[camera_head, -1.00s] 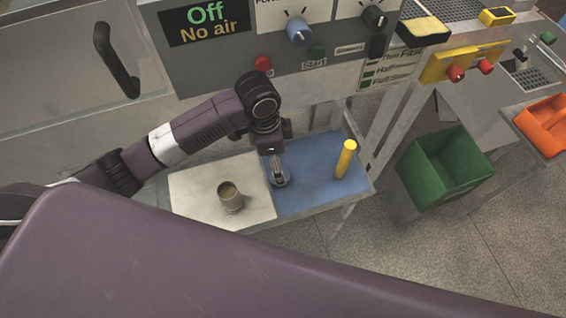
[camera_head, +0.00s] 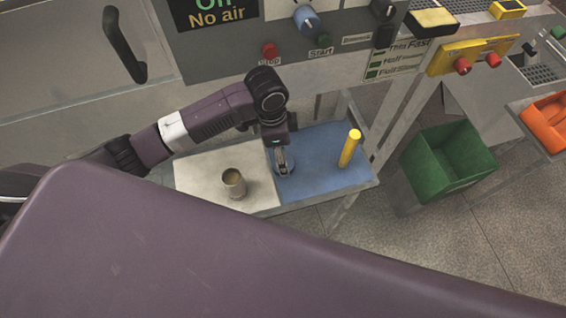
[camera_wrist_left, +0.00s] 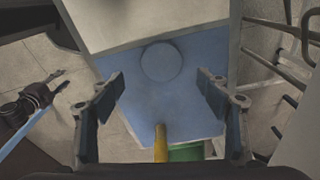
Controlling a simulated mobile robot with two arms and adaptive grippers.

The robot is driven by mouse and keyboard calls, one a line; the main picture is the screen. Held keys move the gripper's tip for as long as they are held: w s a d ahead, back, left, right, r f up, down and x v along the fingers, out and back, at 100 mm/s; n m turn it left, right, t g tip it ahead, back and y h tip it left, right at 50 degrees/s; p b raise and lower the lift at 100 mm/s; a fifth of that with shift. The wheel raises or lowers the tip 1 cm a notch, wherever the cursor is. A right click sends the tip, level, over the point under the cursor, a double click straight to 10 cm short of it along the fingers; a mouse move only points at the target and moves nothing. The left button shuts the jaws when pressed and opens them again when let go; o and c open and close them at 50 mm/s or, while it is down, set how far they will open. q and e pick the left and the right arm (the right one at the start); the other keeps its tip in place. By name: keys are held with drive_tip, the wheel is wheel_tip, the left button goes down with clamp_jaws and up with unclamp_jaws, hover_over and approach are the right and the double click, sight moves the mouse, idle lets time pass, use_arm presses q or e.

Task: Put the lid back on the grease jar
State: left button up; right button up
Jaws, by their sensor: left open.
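The grease jar (camera_head: 234,183) stands upright and open on the white part of the small shelf, with yellowish-brown content at its mouth. The lid looks like the flat blue-grey disc (camera_wrist_left: 161,62) on the blue mat (camera_wrist_left: 150,100) in the left wrist view. It lies ahead of my left gripper, between the lines of the two fingers. My left gripper (camera_head: 283,170) hangs over the blue mat, to the right of the jar, and hides most of the lid in the head view. Its fingers (camera_wrist_left: 162,105) are apart and empty.
A yellow cylinder (camera_head: 350,148) stands upright on the blue mat, right of my left gripper. The machine panel with red stop (camera_head: 269,50) and green start buttons rises behind the shelf. A green bin (camera_head: 447,165) stands on the floor at right, beside an orange tray (camera_head: 547,123).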

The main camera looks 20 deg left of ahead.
use_arm(q)
drive_tip(key=shift+f, duration=0.35)
wheel_tip(320, 180, down, 4)
drive_tip(key=shift+a+r+p, duration=0.15)
drive_tip(key=shift+r+p, duration=0.05)
drive_tip(key=shift+p, duration=0.55)
drive_tip(key=shift+w+f, duration=0.1)
drive_tip(key=shift+f, duration=0.4)
drive_tip(key=shift+c, duration=0.5)
drive_tip(key=c, duration=0.9)
drive_tip(key=shift+o, duration=0.2)
drive_tip(key=shift+r, duration=0.1)
wheel_tip(320, 180, up, 20)
drive_tip(key=b, duration=0.2)
